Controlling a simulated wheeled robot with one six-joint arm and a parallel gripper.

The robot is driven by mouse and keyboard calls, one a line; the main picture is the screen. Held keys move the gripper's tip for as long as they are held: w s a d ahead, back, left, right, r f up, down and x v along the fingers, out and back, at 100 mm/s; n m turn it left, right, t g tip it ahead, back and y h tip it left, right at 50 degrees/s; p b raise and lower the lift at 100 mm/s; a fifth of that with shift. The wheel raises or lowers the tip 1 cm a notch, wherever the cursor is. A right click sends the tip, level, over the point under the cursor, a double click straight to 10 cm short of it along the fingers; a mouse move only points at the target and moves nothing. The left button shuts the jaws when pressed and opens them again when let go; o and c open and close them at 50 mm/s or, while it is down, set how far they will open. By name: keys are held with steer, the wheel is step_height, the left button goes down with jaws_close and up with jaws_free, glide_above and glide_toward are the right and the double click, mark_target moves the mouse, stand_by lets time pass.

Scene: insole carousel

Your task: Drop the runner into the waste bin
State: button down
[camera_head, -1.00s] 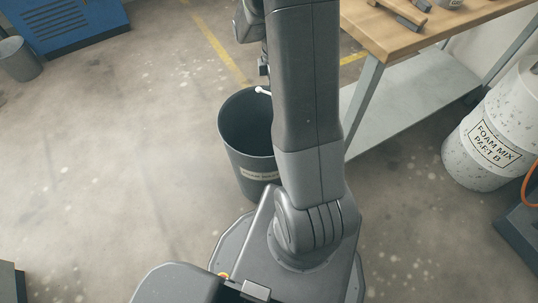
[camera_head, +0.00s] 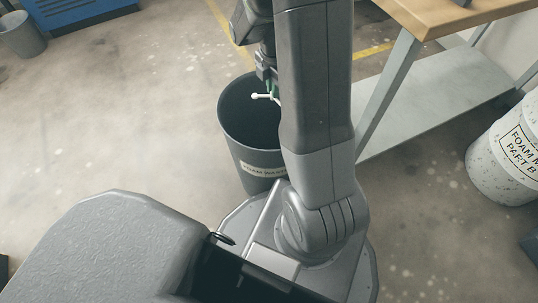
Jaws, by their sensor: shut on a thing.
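The runner (camera_head: 263,97) is a small white branched piece with a rounded end. It shows over the opening of the waste bin. The waste bin (camera_head: 241,152) is a dark grey round bucket with a pale label that reads partly "FOAM WA...". It stands upright on the floor just behind my base. My gripper (camera_head: 271,86) is shut on the runner and points down over the bin. Its fingers and part of the runner are hidden behind my arm. A bit of green shows at the grip. The exact height of the runner above the rim cannot be told.
A workbench with a wooden top (camera_head: 440,14) and a grey lower shelf (camera_head: 430,98) stands right of the bin. A white speckled "FOAM MIX PART B" drum (camera_head: 503,160) is at the far right. A grey bucket (camera_head: 22,37) and blue machine (camera_head: 80,10) are at upper left. Floor to the left is clear.

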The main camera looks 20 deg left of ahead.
steer(key=shift+f+b, duration=0.45)
steer(key=shift+f, duration=0.5)
steer(key=c, duration=1.4)
jaws_free()
steer(key=shift+r, duration=0.1)
step_height(320, 180, up, 14)
steer(key=p, duration=0.5)
